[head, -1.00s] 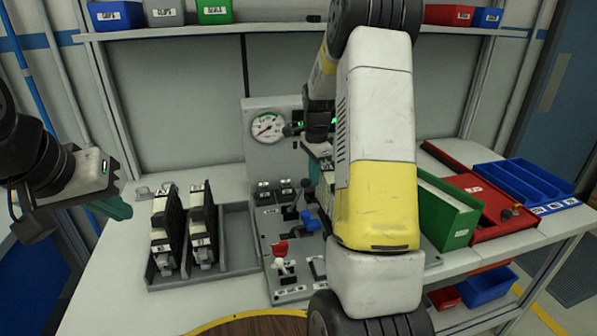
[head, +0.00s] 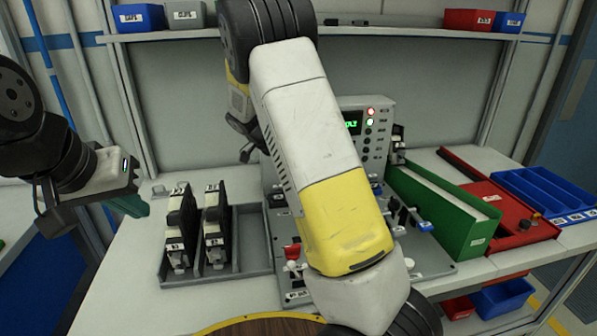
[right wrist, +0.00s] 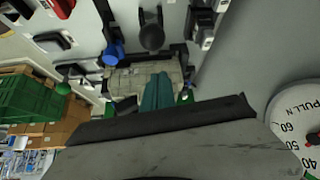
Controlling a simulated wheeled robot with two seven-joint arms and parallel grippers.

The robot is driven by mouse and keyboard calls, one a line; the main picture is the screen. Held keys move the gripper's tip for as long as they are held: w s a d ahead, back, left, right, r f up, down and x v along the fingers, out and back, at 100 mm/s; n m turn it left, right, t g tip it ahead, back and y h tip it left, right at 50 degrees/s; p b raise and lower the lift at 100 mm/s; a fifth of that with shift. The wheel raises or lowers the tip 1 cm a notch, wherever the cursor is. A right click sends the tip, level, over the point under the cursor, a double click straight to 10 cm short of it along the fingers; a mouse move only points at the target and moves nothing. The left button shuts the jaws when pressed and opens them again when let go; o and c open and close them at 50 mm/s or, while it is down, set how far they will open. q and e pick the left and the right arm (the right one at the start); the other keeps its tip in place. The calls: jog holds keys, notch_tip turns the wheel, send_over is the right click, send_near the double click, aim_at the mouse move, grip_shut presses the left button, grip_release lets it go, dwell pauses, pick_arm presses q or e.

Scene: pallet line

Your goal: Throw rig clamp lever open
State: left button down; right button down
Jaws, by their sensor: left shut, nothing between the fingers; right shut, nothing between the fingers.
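The test rig's base plate (head: 440,262) carries several levers, and I cannot tell for sure which is the clamp lever. A red-handled lever (head: 292,254) stands at its front left, and a blue-handled one (head: 424,226) at the right. My right arm hides much of the rig. In the right wrist view, a blue-knobbed lever (right wrist: 113,54) and a black-knobbed lever (right wrist: 151,37) show beyond the fingers, apart from them. My right gripper (right wrist: 157,92) has its teal fingers shut and empty. My left gripper (head: 132,206) is shut and empty, left of the bench's black-and-white units.
A grey tray (head: 253,240) with two upright units stands left of the rig. A green binder box (head: 432,215), a red case (head: 490,215) and a blue tray (head: 545,195) are at the right. The gauge (right wrist: 300,118) is close by in the right wrist view.

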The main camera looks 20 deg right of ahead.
jog(key=a, duration=0.1)
jog(key=a+h, duration=0.2)
jog(key=shift+w+a+f, duration=0.1)
jog(key=shift+f, duration=0.2)
jog(key=shift+a+f, duration=0.2)
jog(key=shift+a, duration=0.4)
jog(key=shift+a+f, duration=0.1)
jog(key=shift+a, duration=0.05)
